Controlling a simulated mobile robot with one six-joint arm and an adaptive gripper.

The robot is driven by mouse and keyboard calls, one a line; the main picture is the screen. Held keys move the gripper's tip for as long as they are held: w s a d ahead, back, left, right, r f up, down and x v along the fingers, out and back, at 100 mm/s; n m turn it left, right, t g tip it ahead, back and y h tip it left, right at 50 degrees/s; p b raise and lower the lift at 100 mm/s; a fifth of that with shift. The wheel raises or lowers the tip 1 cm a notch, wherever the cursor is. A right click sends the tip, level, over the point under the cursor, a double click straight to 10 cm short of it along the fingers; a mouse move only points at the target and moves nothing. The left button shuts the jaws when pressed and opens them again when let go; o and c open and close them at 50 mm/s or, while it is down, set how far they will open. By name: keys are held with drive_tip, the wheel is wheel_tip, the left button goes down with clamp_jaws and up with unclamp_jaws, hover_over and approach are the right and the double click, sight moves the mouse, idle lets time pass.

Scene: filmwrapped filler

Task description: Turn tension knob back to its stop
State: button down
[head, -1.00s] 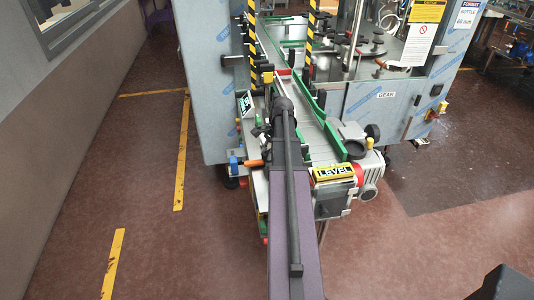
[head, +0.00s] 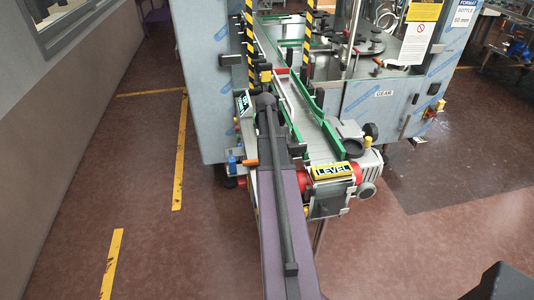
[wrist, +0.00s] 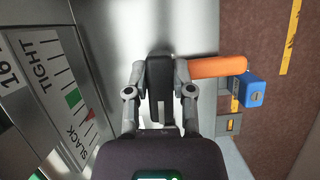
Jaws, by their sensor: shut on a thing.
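In the wrist view, my gripper (wrist: 160,73) is shut on a black bar-shaped knob (wrist: 159,80), with one grey finger on each side of it. The knob stands over a bright metal surface. To its left is a white scale plate (wrist: 55,88) marked TIGHT at the upper end and SLACK at the lower end. The plate has a green mark (wrist: 72,98), and a small red pointer (wrist: 89,115) lies beyond it toward SLACK. In the head view my arm hides the knob and fingers; the plate's dark edge label (head: 243,103) shows beside the arm.
An orange handle (wrist: 217,67) with a blue block (wrist: 251,90) lies close to the right of my gripper. The conveyor with green rails (head: 329,135) and the yellow LEVEL label (head: 331,171) are right of my arm. Open floor (head: 150,215) lies to the left.

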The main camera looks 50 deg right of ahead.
drive_tip(key=n, duration=0.2)
drive_tip(key=n+h, duration=0.1)
drive_tip(key=shift+s+n+g, duration=0.2)
drive_tip(key=shift+n+g, duration=0.2)
drive_tip(key=n+h, duration=0.1)
drive_tip(key=n, duration=0.2)
drive_tip(key=shift+d+n+h, duration=0.15)
drive_tip(key=shift+n+h, duration=0.15)
drive_tip(key=n+h, duration=0.1)
drive_tip(key=n, duration=0.3)
drive_tip(key=shift+d+n+h, duration=0.2)
drive_tip(key=shift+n+h, duration=0.1)
drive_tip(key=shift+h, duration=0.1)
drive_tip(key=shift+d+n+t+h, duration=0.15)
drive_tip(key=shift+n+h, duration=0.15)
drive_tip(key=shift+n, duration=0.55)
drive_tip(key=shift+d+n+t+h, duration=0.15)
drive_tip(key=shift+n+h, duration=0.15)
drive_tip(key=shift+n, duration=0.55)
drive_tip(key=shift+w+a, duration=0.1)
drive_tip(key=shift+c, duration=2.4)
unclamp_jaws()
drive_tip(key=shift+m, duration=0.4)
